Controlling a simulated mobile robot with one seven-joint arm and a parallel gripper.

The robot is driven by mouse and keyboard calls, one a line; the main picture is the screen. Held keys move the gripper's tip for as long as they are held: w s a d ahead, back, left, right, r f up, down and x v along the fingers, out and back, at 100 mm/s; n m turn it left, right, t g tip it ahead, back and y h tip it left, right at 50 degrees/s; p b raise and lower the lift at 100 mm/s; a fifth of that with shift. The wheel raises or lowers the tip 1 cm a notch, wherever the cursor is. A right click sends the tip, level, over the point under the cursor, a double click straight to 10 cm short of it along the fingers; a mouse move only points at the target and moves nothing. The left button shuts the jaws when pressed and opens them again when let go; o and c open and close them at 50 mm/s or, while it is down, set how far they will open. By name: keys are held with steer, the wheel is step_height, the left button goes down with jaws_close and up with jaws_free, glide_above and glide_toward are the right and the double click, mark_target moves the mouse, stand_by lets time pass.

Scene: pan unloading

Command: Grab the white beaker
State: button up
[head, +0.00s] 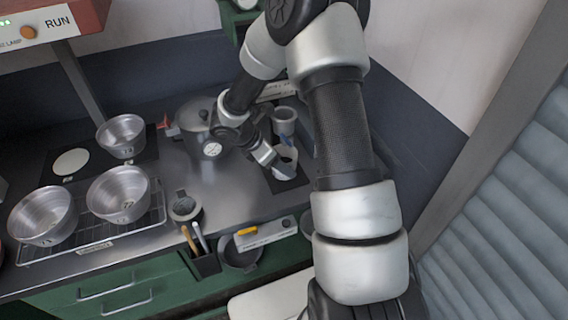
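A white beaker (287,168) stands on a dark mat (299,183) at the right end of the steel counter, in the head view. My gripper (271,160) is right at its left side, angled down toward it, and overlaps it in the picture. Part of the beaker is hidden by my gripper. The fingers are small and partly hidden, so I cannot tell whether they are open or shut, or whether they touch the beaker.
A grey cup (284,116) stands just behind the beaker. A lidded pot (196,122) is to the left. Metal pans (118,194) sit on a wire rack (98,232). A brush holder (204,264) and a small dark pan (241,262) are at the front edge.

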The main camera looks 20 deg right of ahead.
steer(key=shift+d+f, duration=0.2)
steer(key=shift+f, duration=0.15)
steer(key=shift+c, duration=0.5)
steer(key=c, duration=0.8)
steer(key=shift+r, duration=0.1)
